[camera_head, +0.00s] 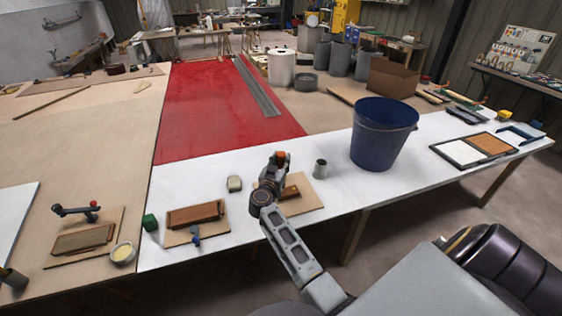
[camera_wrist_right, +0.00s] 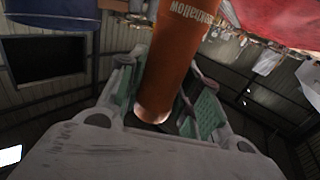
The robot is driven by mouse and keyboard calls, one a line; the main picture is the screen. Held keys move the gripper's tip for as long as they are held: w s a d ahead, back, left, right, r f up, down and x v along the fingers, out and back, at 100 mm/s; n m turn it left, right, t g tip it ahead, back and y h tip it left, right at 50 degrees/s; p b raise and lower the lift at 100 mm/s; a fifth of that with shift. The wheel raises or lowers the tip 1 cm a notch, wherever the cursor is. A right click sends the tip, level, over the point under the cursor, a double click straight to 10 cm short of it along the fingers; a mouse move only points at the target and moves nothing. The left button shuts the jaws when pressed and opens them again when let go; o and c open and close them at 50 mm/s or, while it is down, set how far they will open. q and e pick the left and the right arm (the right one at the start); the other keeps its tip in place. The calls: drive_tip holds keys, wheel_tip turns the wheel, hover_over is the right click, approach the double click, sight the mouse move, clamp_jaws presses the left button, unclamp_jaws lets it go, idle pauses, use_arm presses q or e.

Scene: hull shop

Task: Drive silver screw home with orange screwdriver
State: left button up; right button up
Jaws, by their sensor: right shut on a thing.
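My right gripper (camera_head: 277,165) is shut on the orange screwdriver (camera_wrist_right: 170,65) above the white tabletop. In the wrist view its thick orange handle, with white lettering, sits between the green finger pads. In the head view only a small orange piece (camera_head: 281,155) of it shows at the gripper's top. A board with a brown block (camera_head: 291,192) lies just beside and below the gripper, partly covered by my arm. I cannot make out the silver screw in either view. My left gripper is not in view.
A dark blue bucket (camera_head: 383,135) and a small grey cup (camera_head: 320,168) stand right of the gripper. The red surface (camera_head: 215,110) behind is mostly clear.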

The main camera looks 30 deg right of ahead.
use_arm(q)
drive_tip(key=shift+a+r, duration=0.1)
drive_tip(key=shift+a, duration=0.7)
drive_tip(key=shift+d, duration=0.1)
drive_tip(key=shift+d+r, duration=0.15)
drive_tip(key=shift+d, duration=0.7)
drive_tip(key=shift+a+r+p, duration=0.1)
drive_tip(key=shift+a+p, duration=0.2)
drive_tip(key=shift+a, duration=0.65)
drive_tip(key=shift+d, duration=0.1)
